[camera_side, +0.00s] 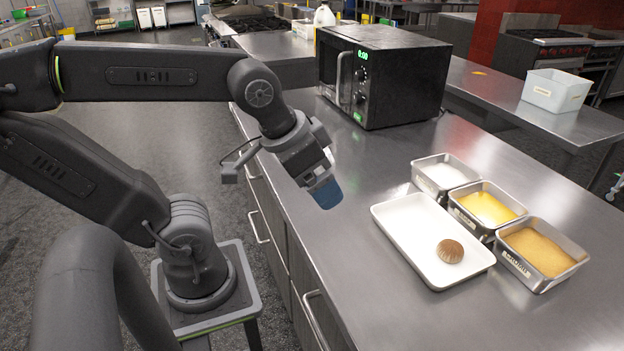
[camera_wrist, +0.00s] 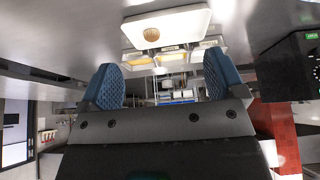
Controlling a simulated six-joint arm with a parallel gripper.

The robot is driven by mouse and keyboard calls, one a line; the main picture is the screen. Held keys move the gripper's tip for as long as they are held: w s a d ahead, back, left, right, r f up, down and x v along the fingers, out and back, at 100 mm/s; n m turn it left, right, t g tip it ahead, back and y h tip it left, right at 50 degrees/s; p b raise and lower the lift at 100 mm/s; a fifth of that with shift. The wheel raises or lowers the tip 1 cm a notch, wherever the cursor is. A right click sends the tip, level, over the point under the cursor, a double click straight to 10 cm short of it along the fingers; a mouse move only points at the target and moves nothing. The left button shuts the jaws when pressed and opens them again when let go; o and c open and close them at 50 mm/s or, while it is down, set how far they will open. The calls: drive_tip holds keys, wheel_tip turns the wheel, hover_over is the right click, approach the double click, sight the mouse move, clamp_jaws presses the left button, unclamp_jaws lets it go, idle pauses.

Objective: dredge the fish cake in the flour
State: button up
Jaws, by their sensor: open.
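The fish cake (camera_side: 450,251) is a brown, ridged round piece. It lies on the right part of the white tray (camera_side: 400,226); it also shows on the tray in the wrist view (camera_wrist: 151,34). The flour (camera_side: 446,175) is white powder in the farthest of the metal pans behind the tray. My gripper (camera_side: 326,192), with blue fingertips, is above the counter's near-left edge, to the left of the tray and apart from it. In the wrist view its two blue fingers (camera_wrist: 160,86) stand wide apart with nothing between them.
A pan of yellow liquid (camera_side: 487,208) and a pan of tan crumbs (camera_side: 541,251) stand beside the flour pan in a row. A black microwave (camera_side: 405,80) stands at the back of the counter. The steel counter (camera_side: 350,270) is bare left of the tray.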

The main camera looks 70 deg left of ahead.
drive_tip(key=shift+s+f, duration=0.3)
drive_tip(key=shift+o, duration=0.5)
